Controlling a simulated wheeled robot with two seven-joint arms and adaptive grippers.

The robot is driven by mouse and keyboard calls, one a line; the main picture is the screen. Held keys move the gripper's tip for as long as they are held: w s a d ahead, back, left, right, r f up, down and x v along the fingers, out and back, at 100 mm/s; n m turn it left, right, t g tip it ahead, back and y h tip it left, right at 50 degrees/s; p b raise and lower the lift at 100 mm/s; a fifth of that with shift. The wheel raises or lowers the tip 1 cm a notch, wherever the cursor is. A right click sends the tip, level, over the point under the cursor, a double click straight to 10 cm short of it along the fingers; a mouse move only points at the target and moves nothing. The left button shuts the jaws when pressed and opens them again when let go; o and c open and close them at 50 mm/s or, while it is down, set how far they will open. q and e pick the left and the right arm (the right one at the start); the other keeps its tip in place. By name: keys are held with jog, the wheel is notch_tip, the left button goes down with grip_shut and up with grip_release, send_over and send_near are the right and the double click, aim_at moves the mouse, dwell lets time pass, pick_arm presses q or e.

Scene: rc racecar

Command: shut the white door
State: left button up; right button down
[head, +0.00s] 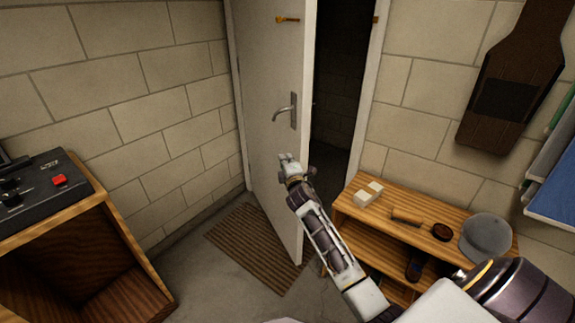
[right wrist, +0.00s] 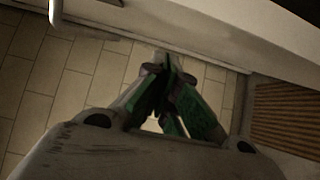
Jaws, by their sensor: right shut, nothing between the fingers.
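The white door (head: 265,70) stands ajar in the head view, swung into the room, with a dark gap between its free edge and the frame on the right. A metal lever handle (head: 285,113) is on its face. My right gripper (head: 289,160) is below the handle, in front of the door face near its free edge. Its fingers are shut and empty; they also show together in the right wrist view (right wrist: 171,62), close to the pale door (right wrist: 215,30). I cannot tell whether they touch it. My left gripper is not in view.
A wooden bench (head: 345,207) with blocks, a brush and a grey cap (head: 486,236) stands right of the doorway, close to my right arm. A brown mat (head: 245,243) lies by the door. A wooden cabinet (head: 115,228) with a control box (head: 40,190) is at left.

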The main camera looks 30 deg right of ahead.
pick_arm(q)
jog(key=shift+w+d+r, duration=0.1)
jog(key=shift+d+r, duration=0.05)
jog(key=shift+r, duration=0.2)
pick_arm(e)
jog(key=d, duration=0.1)
jog(key=w+d, duration=0.1)
jog(key=d, duration=0.2)
jog(key=shift+w+d, duration=0.25)
jog(key=shift+d, duration=0.1)
